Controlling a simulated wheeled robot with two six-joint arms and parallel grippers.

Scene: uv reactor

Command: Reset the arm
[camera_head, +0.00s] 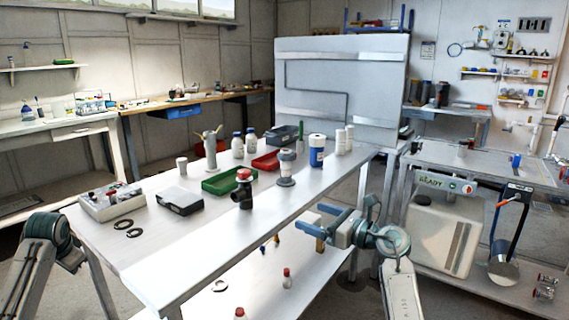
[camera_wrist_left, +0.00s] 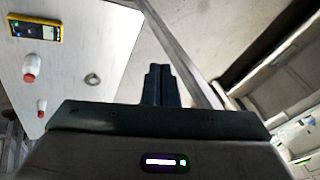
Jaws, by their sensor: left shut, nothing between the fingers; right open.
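My right arm comes in at the lower right of the head view. Its gripper (camera_head: 318,226) is open and empty, with its blue fingers apart at the right front edge of the white table (camera_head: 190,262). My left arm shows at the lower left of the head view, but its gripper is not visible there. In the left wrist view my left gripper (camera_wrist_left: 158,72) is shut, its dark fingers together and nothing between them. It is beside the edge of a white surface that holds a yellow-framed device (camera_wrist_left: 35,30) and white bottles with red caps (camera_wrist_left: 31,68).
The table carries a grey control box (camera_head: 112,202), a green tray (camera_head: 228,180), a red tray (camera_head: 266,161), a dark pipe fitting (camera_head: 243,190) and several bottles. A lower shelf (camera_head: 262,286) holds small bottles. A bench with a reactor labelled READY (camera_head: 445,184) stands at right.

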